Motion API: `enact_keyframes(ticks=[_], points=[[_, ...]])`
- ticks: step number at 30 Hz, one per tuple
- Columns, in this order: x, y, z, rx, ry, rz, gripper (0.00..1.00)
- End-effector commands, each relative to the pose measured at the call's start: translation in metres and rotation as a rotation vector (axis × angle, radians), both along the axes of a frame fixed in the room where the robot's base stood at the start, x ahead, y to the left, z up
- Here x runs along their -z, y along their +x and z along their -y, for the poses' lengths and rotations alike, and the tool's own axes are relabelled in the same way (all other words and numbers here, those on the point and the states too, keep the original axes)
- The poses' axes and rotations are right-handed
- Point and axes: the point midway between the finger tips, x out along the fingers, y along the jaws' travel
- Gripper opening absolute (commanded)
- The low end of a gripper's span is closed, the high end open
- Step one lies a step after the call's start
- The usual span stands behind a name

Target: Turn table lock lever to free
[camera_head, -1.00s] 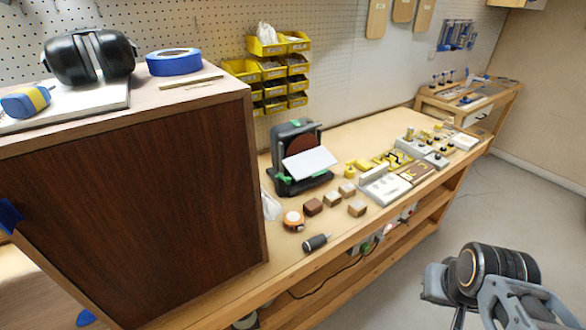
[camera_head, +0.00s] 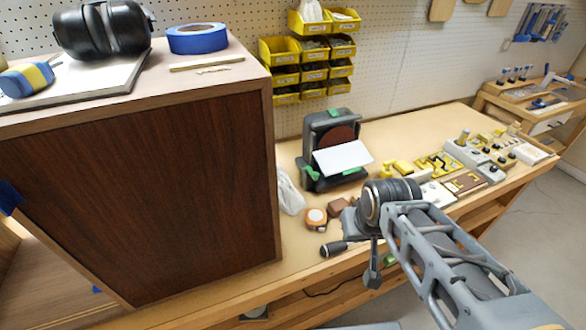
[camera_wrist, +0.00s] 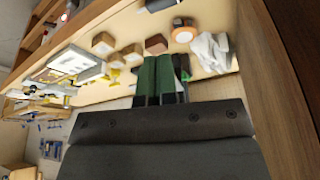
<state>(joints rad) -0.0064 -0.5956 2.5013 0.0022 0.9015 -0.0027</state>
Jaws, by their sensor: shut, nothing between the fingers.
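The disc sander (camera_head: 323,132) stands on the bench in the head view, dark, with a brown disc and a tilted white table (camera_head: 343,157). A green lever-like part (camera_head: 311,173) shows at its lower left, and another green bit lies at the table's right edge. I cannot tell which one is the table lock lever, or its setting. My gripper, seen in the wrist view (camera_wrist: 157,60), has its green-faced fingers together, over the bench near the wooden blocks. It holds nothing. In the head view my wrist is in front of the sander, to its lower right, apart from it.
A tall brown cabinet (camera_head: 140,180) stands left of the sander. A white bag (camera_head: 290,192), an orange tape measure (camera_head: 316,217) and a black-handled tool (camera_head: 334,248) lie in front. Switch panels (camera_head: 475,158) fill the bench's right. Yellow bins (camera_head: 300,72) hang behind.

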Motion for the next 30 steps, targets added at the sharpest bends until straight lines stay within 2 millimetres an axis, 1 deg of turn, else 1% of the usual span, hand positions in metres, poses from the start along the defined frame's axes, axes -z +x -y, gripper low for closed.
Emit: enact_keyframes(ticks=[14, 17, 19, 20, 23, 26, 27, 29, 30], points=[[0.0, 0.0, 0.0, 0.001, 0.003, -0.002, 0.0], [0.004, 0.005, -0.001, 0.01, 0.034, -0.031, 0.0], [0.009, 0.012, -0.007, 0.017, 0.087, -0.076, 0.0], [0.013, 0.017, -0.009, 0.024, 0.121, -0.101, 0.0], [0.025, 0.041, -0.013, 0.05, 0.279, -0.185, 0.0], [0.037, 0.076, -0.013, 0.073, 0.488, -0.24, 0.0], [0.041, 0.092, -0.011, 0.08, 0.576, -0.245, 0.0], [0.048, 0.117, -0.005, 0.093, 0.708, -0.235, 0.0], [0.053, 0.133, 0.001, 0.101, 0.795, -0.218, 0.0]])
